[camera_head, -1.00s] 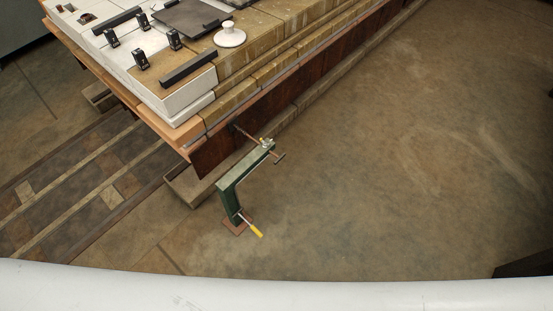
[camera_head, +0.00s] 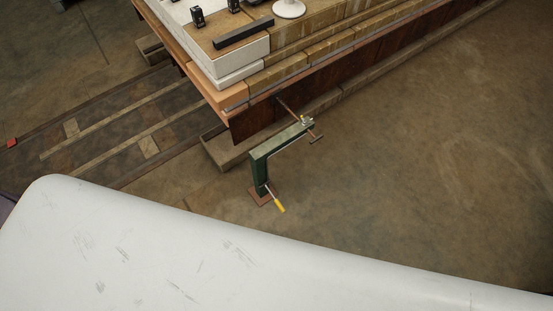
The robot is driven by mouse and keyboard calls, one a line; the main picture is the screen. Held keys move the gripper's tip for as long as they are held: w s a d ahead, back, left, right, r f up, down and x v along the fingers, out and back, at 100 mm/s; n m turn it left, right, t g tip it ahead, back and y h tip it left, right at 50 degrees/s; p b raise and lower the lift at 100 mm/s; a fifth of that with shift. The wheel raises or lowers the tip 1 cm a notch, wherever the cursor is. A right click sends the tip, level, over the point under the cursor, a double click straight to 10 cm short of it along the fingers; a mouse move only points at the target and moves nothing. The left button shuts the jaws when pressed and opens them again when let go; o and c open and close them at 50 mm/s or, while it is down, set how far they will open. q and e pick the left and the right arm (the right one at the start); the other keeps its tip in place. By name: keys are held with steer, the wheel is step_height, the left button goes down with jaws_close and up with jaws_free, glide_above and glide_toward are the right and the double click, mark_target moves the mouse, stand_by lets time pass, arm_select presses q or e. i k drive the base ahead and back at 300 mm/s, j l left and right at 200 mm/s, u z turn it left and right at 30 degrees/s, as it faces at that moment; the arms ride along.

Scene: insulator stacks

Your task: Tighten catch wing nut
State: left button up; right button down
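A green stand (camera_head: 261,172) with a horizontal top arm rises from a small brown base plate on the floor, in front of the brick-clad block's near corner. At the right end of its top arm sits a small metallic fitting (camera_head: 307,121), which may be the catch wing nut; it is too small to be sure. A thin brown rod (camera_head: 289,107) runs from there toward the block's dark side. A lever with a yellow handle (camera_head: 279,206) sticks out near the stand's foot. Neither of my grippers shows in the head view.
The brick-clad block (camera_head: 290,64) carries black brackets (camera_head: 197,15), a black bar (camera_head: 243,33) and a white knob (camera_head: 289,8). Rails (camera_head: 110,130) lie on the floor at left. A large white scratched surface (camera_head: 200,255) fills the foreground. The floor at right is clear.

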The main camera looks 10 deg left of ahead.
mark_target(304, 123)
steer(key=i+j+z, duration=0.1)
steer(key=i+z, duration=0.25)
steer(key=i+j+z, duration=0.15)
steer(key=i+z, duration=0.15)
steer(key=i, duration=0.1)
